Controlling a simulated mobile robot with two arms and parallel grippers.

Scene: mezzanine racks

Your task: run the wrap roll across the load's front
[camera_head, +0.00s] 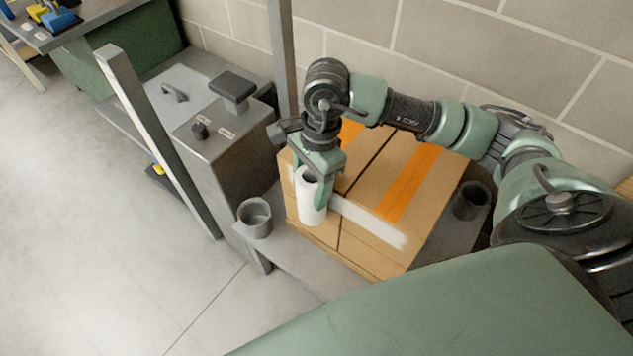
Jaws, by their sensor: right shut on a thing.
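The wrap roll (312,207) is a white upright cylinder with a dark hollow core, at the load's near left corner. My right gripper (322,187) is shut on it from above. The load (362,255) is a stack of tan cartons with orange tape on top. A whitish band of wrap (372,222) runs from the roll to the right along the load's front upper edge, ending short of the right corner. The load's back is partly hidden by my right arm. My left gripper does not show.
A grey cup (255,217) stands on the grey platform (290,261) left of the load, and a dark cup (471,200) stands to its right. A grey machine cabinet (218,143) and a slanted post (157,140) are at left. Open floor (80,230) lies further left.

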